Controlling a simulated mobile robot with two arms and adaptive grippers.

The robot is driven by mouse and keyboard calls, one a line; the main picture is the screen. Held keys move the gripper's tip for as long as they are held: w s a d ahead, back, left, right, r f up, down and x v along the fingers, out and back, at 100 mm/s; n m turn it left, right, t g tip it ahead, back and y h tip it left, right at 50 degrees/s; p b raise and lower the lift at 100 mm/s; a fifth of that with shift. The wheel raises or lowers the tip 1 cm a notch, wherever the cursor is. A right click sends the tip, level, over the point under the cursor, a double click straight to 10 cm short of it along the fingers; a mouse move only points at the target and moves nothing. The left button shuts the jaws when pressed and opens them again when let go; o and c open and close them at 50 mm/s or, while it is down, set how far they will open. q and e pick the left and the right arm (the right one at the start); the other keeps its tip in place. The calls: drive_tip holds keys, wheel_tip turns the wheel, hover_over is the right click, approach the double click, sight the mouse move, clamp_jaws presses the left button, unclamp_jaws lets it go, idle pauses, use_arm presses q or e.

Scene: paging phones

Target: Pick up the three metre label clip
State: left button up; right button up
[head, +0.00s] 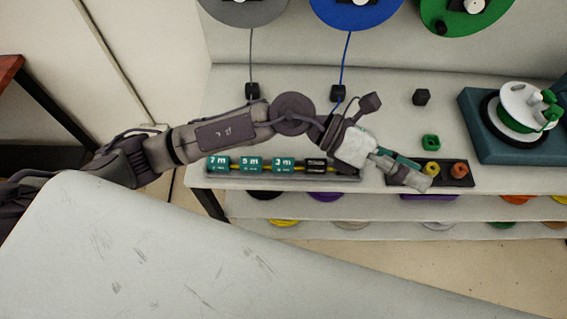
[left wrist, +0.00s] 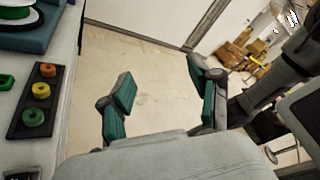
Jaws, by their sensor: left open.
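The three metre label clip (head: 284,164) is a teal block marked "3 m". It sits on a rail at the front edge of the worktop, right of the "5 m" clip (head: 251,164) and the "7 m" clip (head: 219,165). A black block (head: 316,166) sits just right of it. My left gripper (head: 408,170) is to the right of the clips, over the front edge near the dark ring tray. In the left wrist view my left gripper (left wrist: 160,100) has its teal-padded fingers apart with nothing between them. My right gripper is not in view.
The dark tray (head: 464,182) holds yellow and orange rings. A green square ring (head: 430,142) and a black cube (head: 421,97) lie behind it. A teal turntable unit (head: 490,148) stands at the right. Shelves with coloured spools lie below the worktop.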

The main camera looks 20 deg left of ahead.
use_arm(q)
drive_tip(key=w+a+f+m+y, duration=0.25)
drive_tip(key=a+f+y, duration=0.2)
drive_tip(key=f, duration=0.25)
drive_tip(key=m+t+y+p, duration=0.2)
drive_tip(key=y, duration=1)
hover_over(285, 162)
drive_tip(key=shift+h, duration=0.25)
drive_tip(key=f, duration=1.4)
drive_tip(key=shift+d+f, duration=0.15)
drive_tip(key=shift+d, duration=0.05)
drive_tip(key=shift+f, duration=0.6)
drive_tip(key=shift+f+p, duration=0.25)
drive_tip(key=shift+p, duration=0.25)
drive_tip(key=f, duration=0.2)
drive_tip(key=f+p, duration=0.1)
drive_tip(key=shift+a+f+p, duration=0.2)
drive_tip(key=shift+f+p, duration=0.1)
drive_tip(key=shift+f, duration=0.5)
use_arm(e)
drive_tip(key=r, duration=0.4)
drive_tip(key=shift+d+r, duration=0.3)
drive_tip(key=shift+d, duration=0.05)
